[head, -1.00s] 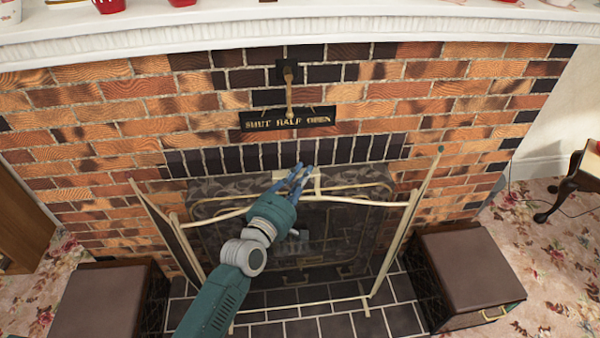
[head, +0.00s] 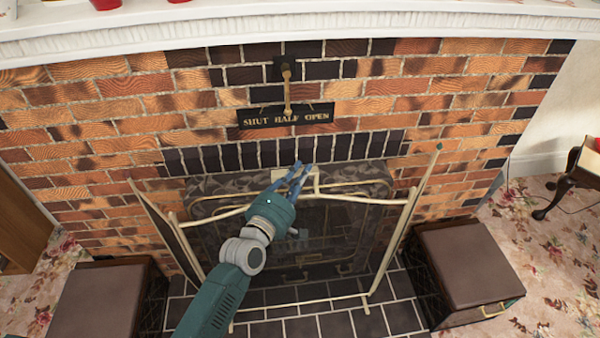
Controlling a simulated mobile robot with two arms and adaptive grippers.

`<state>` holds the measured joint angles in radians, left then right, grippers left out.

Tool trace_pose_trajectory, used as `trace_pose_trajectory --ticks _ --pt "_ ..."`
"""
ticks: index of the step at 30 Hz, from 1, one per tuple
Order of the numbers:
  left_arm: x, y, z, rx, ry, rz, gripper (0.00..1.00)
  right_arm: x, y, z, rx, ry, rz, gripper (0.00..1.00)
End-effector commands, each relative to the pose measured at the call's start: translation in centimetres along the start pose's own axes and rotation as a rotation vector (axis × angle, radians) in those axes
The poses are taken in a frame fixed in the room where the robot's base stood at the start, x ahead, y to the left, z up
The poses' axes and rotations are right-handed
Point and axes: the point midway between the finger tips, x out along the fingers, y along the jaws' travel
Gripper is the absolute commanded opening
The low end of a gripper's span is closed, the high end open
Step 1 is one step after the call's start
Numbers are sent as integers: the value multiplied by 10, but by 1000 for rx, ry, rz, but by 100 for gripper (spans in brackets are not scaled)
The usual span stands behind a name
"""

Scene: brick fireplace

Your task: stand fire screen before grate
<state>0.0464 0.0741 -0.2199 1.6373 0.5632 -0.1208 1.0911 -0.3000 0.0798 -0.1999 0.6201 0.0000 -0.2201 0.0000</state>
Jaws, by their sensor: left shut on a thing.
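The fire screen (head: 340,245) is a folding mesh screen with a pale brass frame. It stands upright on the dark tiled hearth, its two side wings angled. The grate (head: 230,205) opening with a patterned dark surround is behind it, partly seen through the mesh. My left gripper (head: 297,180), with blue fingers, is at the top middle of the screen, shut on its top handle. The exact contact is partly hidden by the gripper. My right gripper is not in view.
Brown boxes with brass handles stand on the left (head: 105,300) and right (head: 465,270) of the hearth. A brick wall with a "SHUT HALF OPEN" plate (head: 286,116) rises behind, under a white mantel (head: 300,28). A dark wooden table (head: 560,190) is at far right.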

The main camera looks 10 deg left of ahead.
Motion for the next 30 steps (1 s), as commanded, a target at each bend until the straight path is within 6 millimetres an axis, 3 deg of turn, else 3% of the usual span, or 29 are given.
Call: trace_pose_trajectory --ticks 1,30 --pt "2 9 -1 2 4 20 0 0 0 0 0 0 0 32" --pt "2 -2 -1 2 3 20 0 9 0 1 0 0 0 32"
